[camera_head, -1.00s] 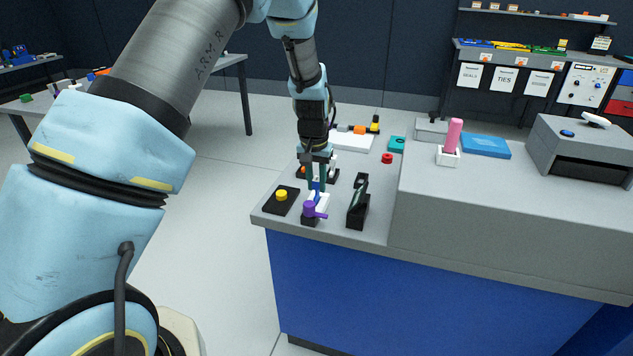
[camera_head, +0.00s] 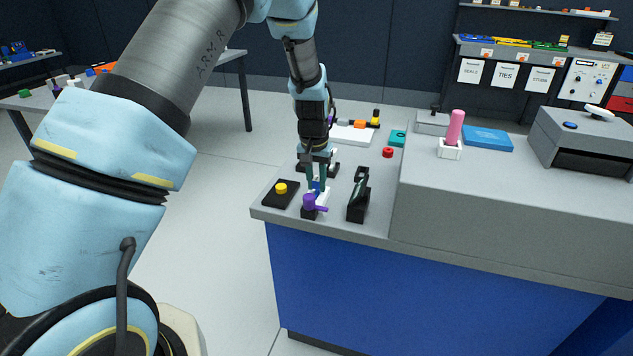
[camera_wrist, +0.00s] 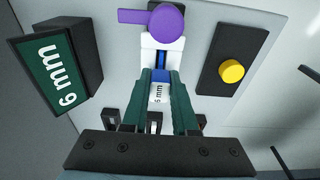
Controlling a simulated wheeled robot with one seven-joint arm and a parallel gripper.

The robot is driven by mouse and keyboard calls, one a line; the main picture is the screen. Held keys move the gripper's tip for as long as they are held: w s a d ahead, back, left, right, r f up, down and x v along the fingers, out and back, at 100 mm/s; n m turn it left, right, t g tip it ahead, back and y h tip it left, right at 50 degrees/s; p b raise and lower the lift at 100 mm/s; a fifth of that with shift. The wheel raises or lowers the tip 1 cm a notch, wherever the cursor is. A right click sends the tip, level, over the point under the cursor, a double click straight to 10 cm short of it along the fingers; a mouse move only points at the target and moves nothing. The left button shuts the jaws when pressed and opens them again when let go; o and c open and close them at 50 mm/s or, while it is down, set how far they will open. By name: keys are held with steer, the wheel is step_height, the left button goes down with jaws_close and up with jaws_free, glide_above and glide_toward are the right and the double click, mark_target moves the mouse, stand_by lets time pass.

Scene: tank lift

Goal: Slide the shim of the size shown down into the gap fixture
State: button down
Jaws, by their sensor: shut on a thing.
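A green sign (camera_wrist: 60,75) on a dark block reads "6 mm" in the wrist view; its dark stand shows in the head view (camera_head: 358,200). My gripper (camera_wrist: 160,98) is shut on a blue shim (camera_wrist: 161,76) with a white label; its small digit is hard to read, perhaps 6 or 5. The gap fixture (camera_wrist: 149,55) is white with a narrow dark slot and a blue strip along it. The shim is at the fixture's near side; how deep it sits cannot be told. In the head view my gripper (camera_head: 317,180) is low over the bench.
A purple knob with a lever (camera_wrist: 166,22) stands at the fixture's far end. A black box with a yellow button (camera_wrist: 231,71) is to the right. Black holders (camera_wrist: 111,119) stand near the fingers. A raised grey block (camera_head: 500,210) borders the bench on the right.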

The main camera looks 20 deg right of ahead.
stand_by(0.3)
steer(key=shift+c, duration=0.6)
jaws_free()
steer(key=shift+r, duration=0.1)
steer(key=shift+r+p, duration=2.65)
steer(key=shift+r, duration=1.3)
